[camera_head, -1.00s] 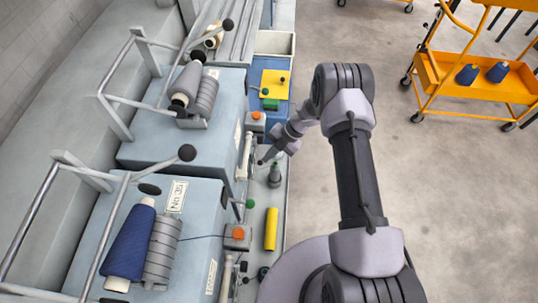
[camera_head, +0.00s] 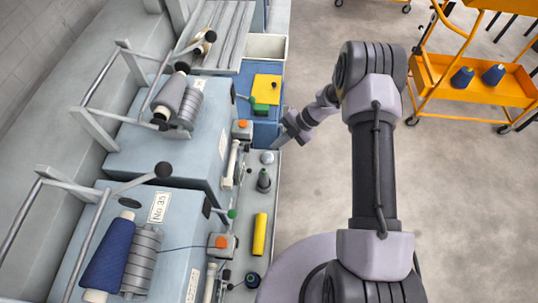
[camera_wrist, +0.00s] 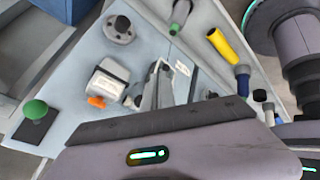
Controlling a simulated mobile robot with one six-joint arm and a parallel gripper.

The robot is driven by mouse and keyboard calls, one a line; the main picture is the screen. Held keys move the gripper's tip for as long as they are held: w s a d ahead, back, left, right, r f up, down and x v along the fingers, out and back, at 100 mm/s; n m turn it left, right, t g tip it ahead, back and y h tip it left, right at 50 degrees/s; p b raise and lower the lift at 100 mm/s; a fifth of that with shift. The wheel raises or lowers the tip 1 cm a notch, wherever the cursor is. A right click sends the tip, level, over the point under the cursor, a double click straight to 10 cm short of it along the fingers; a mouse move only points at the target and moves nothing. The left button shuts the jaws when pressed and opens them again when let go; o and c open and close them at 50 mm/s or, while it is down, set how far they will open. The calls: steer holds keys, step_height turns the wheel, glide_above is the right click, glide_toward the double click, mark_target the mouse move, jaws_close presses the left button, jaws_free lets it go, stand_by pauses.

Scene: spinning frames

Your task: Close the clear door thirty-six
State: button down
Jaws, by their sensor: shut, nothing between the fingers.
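The near winding unit (camera_head: 185,230) carries a label (camera_head: 160,207) that reads No 35. The unit behind it (camera_head: 135,140) has a label (camera_head: 223,145) too small to read. Above each unit rises a grey bar frame with a black ball: the near one (camera_head: 100,178) and the one behind (camera_head: 100,75). I cannot make out a clear pane, so I cannot tell the door's exact position. My gripper (camera_head: 280,141) is shut and empty, right of the rear unit's front, over the ledge's outer edge. The wrist view shows its dark front edge (camera_wrist: 160,118).
The ledge (camera_head: 262,190) holds a yellow cylinder (camera_head: 260,234) and a dark cone (camera_head: 264,180). A blue box with a yellow sheet (camera_head: 267,86) stands beyond. An orange cart (camera_head: 470,80) is at the upper right. The floor (camera_head: 450,200) between is clear.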

steer(key=s+d+f+m+t+y+b, duration=0.1)
steer(key=s+f+m+t+b, duration=0.2)
steer(key=s+m+b, duration=0.3)
steer(key=s+d+f+m+t+b, duration=0.25)
steer(key=s+m, duration=0.25)
steer(key=m, duration=0.4)
steer(key=w+a+f+b, duration=0.2)
steer(key=a+b, duration=0.1)
steer(key=a, duration=0.2)
steer(key=w+a+f+b, duration=0.2)
steer(key=w+a+b, duration=0.1)
steer(key=a, duration=0.2)
steer(key=shift+w+a+f+b, duration=0.2)
steer(key=shift+a+f+b, duration=0.05)
steer(key=shift+f+b, duration=0.1)
steer(key=n+p, duration=0.1)
steer(key=w+a+n+g+p, duration=0.1)
steer(key=p, duration=0.1)
steer(key=shift+w+r+g+y, duration=0.1)
steer(key=shift+r+g+y, duration=0.1)
steer(key=shift+g+y, duration=0.1)
